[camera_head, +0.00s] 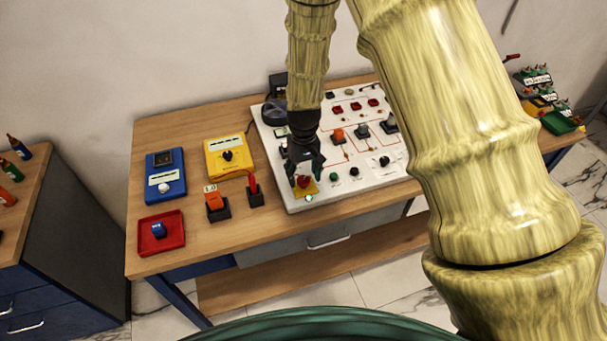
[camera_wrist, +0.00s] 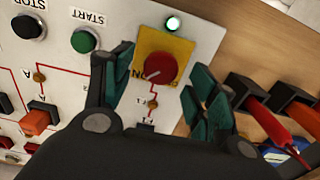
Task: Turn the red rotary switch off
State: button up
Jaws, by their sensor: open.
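The red rotary switch (camera_wrist: 160,69) is a round red knob on a yellow plate (camera_wrist: 177,45), on the white panel (camera_wrist: 215,25). In the head view the red knob (camera_head: 303,181) shows just below my gripper (camera_head: 305,167), near the panel's front left corner. In the wrist view my gripper (camera_wrist: 160,85) is open, with one dark green finger on each side of the knob. No contact with the knob can be made out. A white pointer line on the knob points down and left toward partly hidden lettering. A green lamp (camera_wrist: 172,23) beside the plate is lit.
Green START button (camera_wrist: 84,41) and black STOP button (camera_wrist: 28,26) are left of the switch in the wrist view. Blue meter (camera_head: 166,175), yellow meter (camera_head: 228,156) and red tray (camera_head: 174,243) stand at the table's left.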

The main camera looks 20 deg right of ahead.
jog(key=shift+f, duration=0.8)
jog(key=c, duration=1)
